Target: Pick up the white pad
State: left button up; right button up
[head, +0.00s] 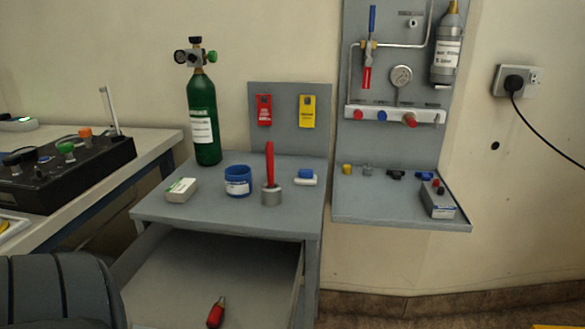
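A white block with a green-and-white label (181,190) lies flat near the left edge of the grey table (215,220). A second white, flat, pad-like piece (311,182) lies at the right of the table, with a blue block (305,173) on it or just behind it. I cannot tell for sure which of these two is the white pad. Nothing touches the labelled white block. Neither of my grippers shows in the head view.
A green cylinder (204,120) stands behind the labelled block. A blue tub (238,181) and a grey holder with a red-handled tool (270,180) stand right of it. An open drawer (190,285) holds a red item (216,313). A shelf (385,210) carries small parts.

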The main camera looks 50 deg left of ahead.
aim_at(305, 177)
jog(key=i+l+u, duration=0.2)
jog(key=u, duration=0.15)
jog(key=i+l+u, duration=0.55)
jog(key=u, duration=0.15)
